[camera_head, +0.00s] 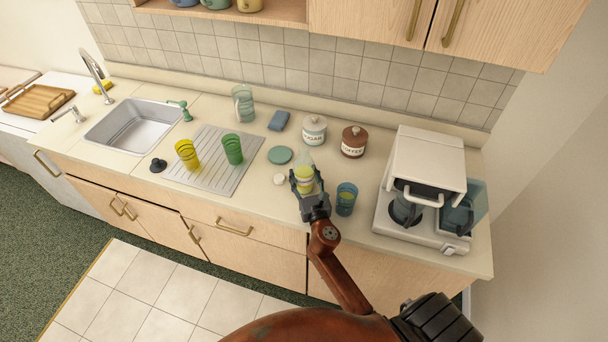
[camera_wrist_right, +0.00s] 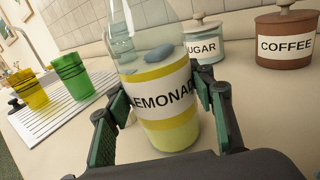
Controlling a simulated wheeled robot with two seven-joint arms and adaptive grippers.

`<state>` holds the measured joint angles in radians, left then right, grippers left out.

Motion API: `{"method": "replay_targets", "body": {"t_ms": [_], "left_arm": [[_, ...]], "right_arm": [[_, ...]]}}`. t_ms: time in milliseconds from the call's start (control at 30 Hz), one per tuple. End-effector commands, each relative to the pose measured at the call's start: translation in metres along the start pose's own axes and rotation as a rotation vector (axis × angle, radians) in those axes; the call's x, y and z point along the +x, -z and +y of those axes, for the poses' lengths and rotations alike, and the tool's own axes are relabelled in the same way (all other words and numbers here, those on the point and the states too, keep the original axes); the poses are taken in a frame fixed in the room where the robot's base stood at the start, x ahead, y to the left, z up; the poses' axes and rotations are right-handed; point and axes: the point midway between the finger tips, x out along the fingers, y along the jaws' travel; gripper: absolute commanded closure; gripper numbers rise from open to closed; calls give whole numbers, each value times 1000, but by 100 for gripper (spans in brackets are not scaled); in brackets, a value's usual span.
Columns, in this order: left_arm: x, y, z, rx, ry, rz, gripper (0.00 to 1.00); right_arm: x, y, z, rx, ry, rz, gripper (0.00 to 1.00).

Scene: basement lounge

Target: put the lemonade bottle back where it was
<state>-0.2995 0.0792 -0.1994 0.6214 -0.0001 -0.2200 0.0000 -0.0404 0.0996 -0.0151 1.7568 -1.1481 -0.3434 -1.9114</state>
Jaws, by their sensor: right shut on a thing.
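The lemonade bottle (camera_head: 304,173) is clear, with a yellow-and-white label and pale yellow liquid low inside. It is upright over the front middle of the counter (camera_head: 260,205). In the right wrist view the bottle (camera_wrist_right: 160,75) fills the middle, with part of the word LEMONADE readable. My right gripper (camera_head: 308,188) is shut on it, with a finger on each side of the label; the gripper also shows in the wrist view (camera_wrist_right: 160,115). My left gripper is not in view.
A blue glass (camera_head: 346,199) stands just right of the bottle. A small white disc (camera_head: 279,179) and a green disc (camera_head: 280,155) lie left. Sugar (camera_head: 314,131) and coffee (camera_head: 354,141) jars stand behind. Yellow (camera_head: 187,154) and green (camera_head: 232,149) glasses stand on the drainboard. A coffee machine (camera_head: 425,185) is right.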

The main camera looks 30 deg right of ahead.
Motion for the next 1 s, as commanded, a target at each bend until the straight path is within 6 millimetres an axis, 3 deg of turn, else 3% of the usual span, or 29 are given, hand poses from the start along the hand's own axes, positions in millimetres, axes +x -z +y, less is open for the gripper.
{"method": "replay_targets", "body": {"t_ms": [67,100,300,700,1000], "left_arm": [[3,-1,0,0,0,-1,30],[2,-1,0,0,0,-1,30],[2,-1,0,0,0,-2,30],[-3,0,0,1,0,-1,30],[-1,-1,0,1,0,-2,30]], "right_arm": [[0,3,0,-1,-1,-1,93],[0,3,0,-1,0,1,48],[0,3,0,-1,0,1,34],[-1,-4,0,0,0,0,33],[-60,0,-1,0,1,4,33]]}}
